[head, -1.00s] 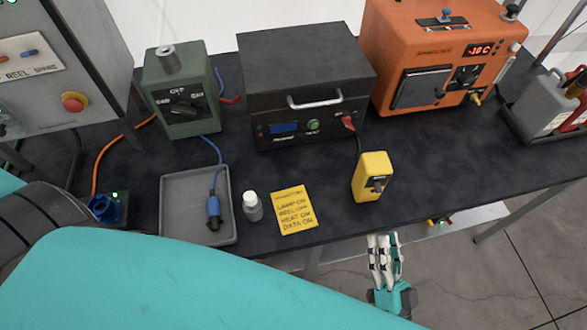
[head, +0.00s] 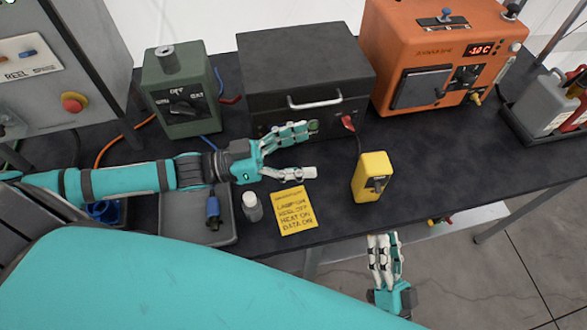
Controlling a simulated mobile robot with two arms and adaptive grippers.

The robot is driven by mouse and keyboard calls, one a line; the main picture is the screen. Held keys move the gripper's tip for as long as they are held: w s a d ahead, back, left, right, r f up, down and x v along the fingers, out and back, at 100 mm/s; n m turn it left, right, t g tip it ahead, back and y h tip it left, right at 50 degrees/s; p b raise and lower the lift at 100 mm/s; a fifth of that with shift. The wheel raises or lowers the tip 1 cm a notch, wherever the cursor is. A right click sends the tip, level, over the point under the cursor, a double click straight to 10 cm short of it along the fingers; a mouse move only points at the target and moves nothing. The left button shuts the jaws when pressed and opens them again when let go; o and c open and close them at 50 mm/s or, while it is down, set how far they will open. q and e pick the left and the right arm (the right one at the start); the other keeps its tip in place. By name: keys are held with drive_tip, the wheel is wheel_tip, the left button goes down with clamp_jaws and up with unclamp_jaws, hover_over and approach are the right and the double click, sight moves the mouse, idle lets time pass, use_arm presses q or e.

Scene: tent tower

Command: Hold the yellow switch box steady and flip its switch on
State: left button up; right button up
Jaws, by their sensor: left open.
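The yellow switch box (head: 373,170) stands upright near the table's front edge, right of the middle. A small dark switch (head: 377,184) is on its front face, too small to read its position. My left gripper (head: 308,150) is open and empty, to the left of the box and apart from it, its fingers pointing right, in front of the black case. My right gripper (head: 383,245) hangs below the table's front edge, under the box, with nothing visible in it. Its fingers lie close side by side, and I cannot tell whether they are open.
A yellow note (head: 294,212), a white-capped bottle (head: 252,207) and a grey tray (head: 190,230) lie left of the box. Behind are a green box (head: 180,85), a black case (head: 290,60) and an orange unit (head: 430,40).

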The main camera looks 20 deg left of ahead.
use_arm(q)
drive_tip(key=m+g+y, duration=0.1)
approach(363, 165)
drive_tip(key=x, duration=1.3)
drive_tip(key=shift+r, duration=0.1)
